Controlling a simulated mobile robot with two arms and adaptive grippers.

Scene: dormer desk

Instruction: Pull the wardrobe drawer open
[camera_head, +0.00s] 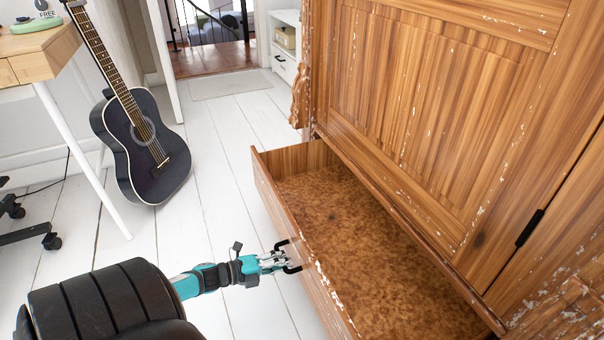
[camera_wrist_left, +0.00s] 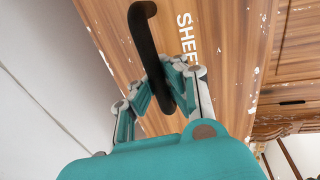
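The wooden wardrobe (camera_head: 430,110) stands at the right in the head view. Its bottom drawer (camera_head: 262,180) is pulled well out, and its brown inside is empty where it shows. A black bar handle (camera_head: 282,243) is on the drawer front. My left gripper (camera_head: 288,261) is at this handle. In the left wrist view the black handle (camera_wrist_left: 143,35) runs down between the fingers of my left gripper (camera_wrist_left: 181,82), which are closed around it. The drawer front there bears white letters, partly hidden. My right gripper is not in view.
A dark guitar (camera_head: 150,150) leans by a desk (camera_head: 35,60) at the left. A black chair base (camera_head: 30,235) shows at the left edge. White floorboards (camera_head: 205,200) between guitar and drawer are clear. A white cabinet (camera_head: 285,50) stands near the doorway.

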